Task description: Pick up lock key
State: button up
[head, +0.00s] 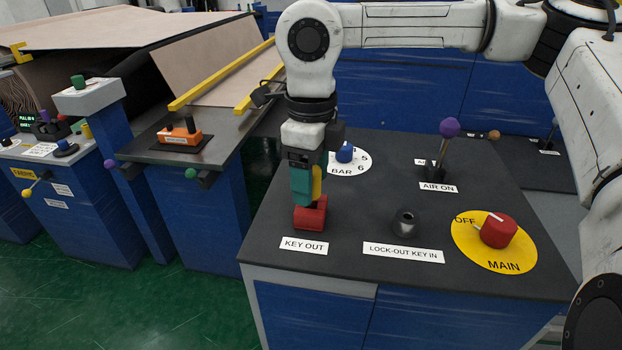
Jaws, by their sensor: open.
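The lock key appears to be the red block (311,215) on the dark console top, just behind the "KEY OUT" label (304,246). My gripper (308,197) points down directly over it, with a teal finger and a yellow part showing. The fingertips overlap the red block's upper part in the head view. I cannot tell whether they touch it or are around it. The gripper is open. Part of the red block is hidden behind the fingers. A dark round socket (405,222) stands to the right, behind the "LOCK-OUT KEY IN" label (403,252).
A red main knob (498,231) sits on a yellow disc at the right. A purple-topped lever (449,128) and a blue knob (345,153) stand farther back. A table with an orange device (180,132) is at the left. The console's front middle is clear.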

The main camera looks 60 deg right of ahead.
jog(key=shift+f, duration=0.55)
jog(key=c, duration=1.1)
jog(key=shift+r, duration=0.1)
jog(key=shift+c, duration=0.2)
